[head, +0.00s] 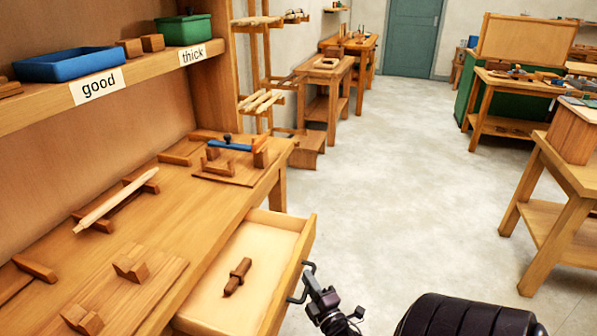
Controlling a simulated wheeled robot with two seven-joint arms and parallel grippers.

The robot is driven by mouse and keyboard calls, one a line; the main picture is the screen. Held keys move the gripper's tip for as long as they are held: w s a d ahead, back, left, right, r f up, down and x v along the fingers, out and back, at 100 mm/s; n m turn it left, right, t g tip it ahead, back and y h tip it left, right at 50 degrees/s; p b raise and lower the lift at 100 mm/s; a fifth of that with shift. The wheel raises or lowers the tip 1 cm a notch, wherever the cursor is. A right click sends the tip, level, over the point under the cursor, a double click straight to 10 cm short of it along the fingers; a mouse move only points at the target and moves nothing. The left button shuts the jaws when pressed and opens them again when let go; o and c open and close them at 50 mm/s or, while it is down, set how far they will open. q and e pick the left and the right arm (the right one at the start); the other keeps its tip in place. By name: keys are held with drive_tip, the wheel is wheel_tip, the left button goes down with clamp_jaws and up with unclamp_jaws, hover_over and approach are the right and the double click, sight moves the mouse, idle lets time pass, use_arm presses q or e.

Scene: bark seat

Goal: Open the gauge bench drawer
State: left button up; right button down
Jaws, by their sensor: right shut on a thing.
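The gauge bench (150,215) runs along the left side. Its drawer (236,262) is pulled out, and its pale inside shows. A small dark wooden piece (237,277) lies in the drawer. The dark handle (296,298) is on the drawer's outer front. My right gripper (308,283) is at the handle and shut on it, outside the drawer front. My left gripper is not in view.
On the bench top lie a pale stick (117,198) on a rack and a fixture with a blue part (229,145). A shelf above holds a blue tray (68,64) and a green box (184,29). The floor (400,170) right of the drawer is clear. Other benches stand further off.

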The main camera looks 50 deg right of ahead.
drive_tip(key=shift+s, duration=0.2)
drive_tip(key=shift+f, duration=0.1)
drive_tip(key=c, duration=1.5)
unclamp_jaws()
drive_tip(key=shift+o, duration=0.2)
drive_tip(key=v, duration=0.7)
drive_tip(key=shift+s+a, duration=0.15)
drive_tip(key=shift+s, duration=0.2)
